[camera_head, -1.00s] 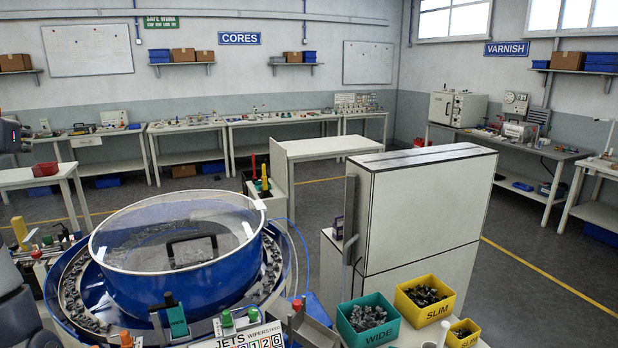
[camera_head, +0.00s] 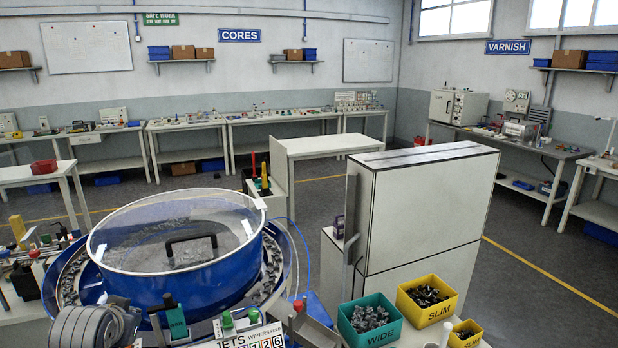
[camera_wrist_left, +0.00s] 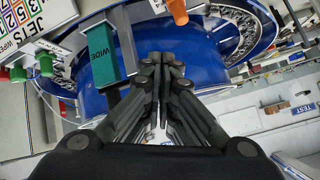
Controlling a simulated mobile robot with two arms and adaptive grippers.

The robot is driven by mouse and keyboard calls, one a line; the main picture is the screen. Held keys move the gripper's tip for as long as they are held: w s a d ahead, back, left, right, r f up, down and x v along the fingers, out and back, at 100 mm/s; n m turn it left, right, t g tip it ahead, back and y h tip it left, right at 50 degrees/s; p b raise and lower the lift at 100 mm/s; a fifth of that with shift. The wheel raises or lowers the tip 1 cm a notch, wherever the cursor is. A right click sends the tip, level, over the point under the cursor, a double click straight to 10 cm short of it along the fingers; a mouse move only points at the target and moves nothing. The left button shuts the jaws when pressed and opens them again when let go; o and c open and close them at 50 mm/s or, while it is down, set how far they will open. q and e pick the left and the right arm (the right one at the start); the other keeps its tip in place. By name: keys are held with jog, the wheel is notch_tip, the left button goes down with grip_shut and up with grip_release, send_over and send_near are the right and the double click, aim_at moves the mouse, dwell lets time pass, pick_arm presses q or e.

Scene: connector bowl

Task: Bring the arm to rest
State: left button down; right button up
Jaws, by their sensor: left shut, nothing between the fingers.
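My left gripper (camera_wrist_left: 162,65) shows in the left wrist view with its dark fingers drawn together and nothing between them. Beyond its fingertips is the blue bowl feeder (camera_wrist_left: 200,55), and a teal WIDE tag (camera_wrist_left: 103,55) is left of the fingers. In the head view, a grey ribbed part, apparently of my left arm, shows at the bottom left, in front of the bowl feeder (camera_head: 180,270) with its clear lid. The fingers cannot be made out there. My right gripper is not in view.
A green WIDE bin (camera_head: 372,333), a yellow SLIM bin (camera_head: 445,307) and a smaller yellow bin (camera_head: 466,337) stand at the front right. A tall white cabinet (camera_head: 425,205) stands behind them. An orange-tipped part (camera_wrist_left: 178,12) is near the fingers. Open floor lies beyond.

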pick_arm(q)
jog(key=s+d+f+m+g+h, duration=0.1)
jog(key=s+d+f+g, duration=0.1)
jog(key=s+d+f, duration=0.4)
jog(key=s+d+f+g+h, duration=0.1)
jog(key=s+d+f, duration=0.2)
jog(key=s+f, duration=0.55)
jog(key=s+d+f+g+h, duration=0.1)
jog(key=s+d+f, duration=0.25)
jog(key=s, duration=0.45)
jog(key=s+d+f+g+h, duration=0.15)
jog(key=s+d, duration=0.25)
jog(key=s, duration=0.5)
notch_tip(320, 180, down, 40)
jog(key=s+g+b, duration=0.2)
jog(key=b, duration=1)
jog(key=s+a+f+b, duration=0.1)
jog(key=s+f+b, duration=0.4)
jog(key=s+f, duration=0.3)
jog(key=s+a+f+y+b, duration=0.1)
jog(key=s+f+b, duration=0.4)
jog(key=f, duration=1.1)
jog(key=s+a+g, duration=0.1)
jog(key=s, duration=0.2)
jog(key=shift+s+f+m, duration=0.3)
jog(key=shift+f+m, duration=0.1)
